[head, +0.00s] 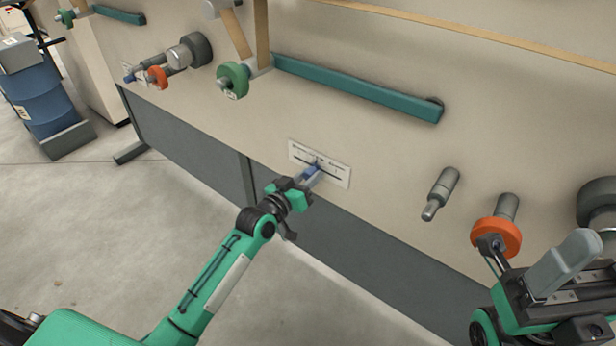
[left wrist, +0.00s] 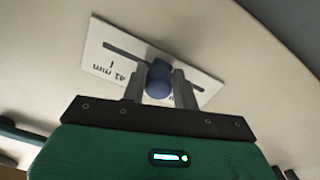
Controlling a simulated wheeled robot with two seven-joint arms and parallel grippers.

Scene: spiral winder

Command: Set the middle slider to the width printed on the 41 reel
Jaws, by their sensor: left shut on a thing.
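The slider plate (head: 335,175) is a white label with a dark slot on the beige machine front. My left gripper (head: 309,174) is shut on the blue slider knob (left wrist: 158,80), which sits at the slot between the two fingers. Part of the plate's print is hidden behind the knob and fingers. My right gripper (head: 530,270) is at the lower right, apart from the plate. No reel marked 41 is readable.
A teal bar (head: 355,88) and a green hub (head: 232,80) are above the plate. A grey peg (head: 440,193) and an orange-collared spindle (head: 497,235) stick out to its right. A blue drum (head: 42,97) stands far left. The floor before the machine is clear.

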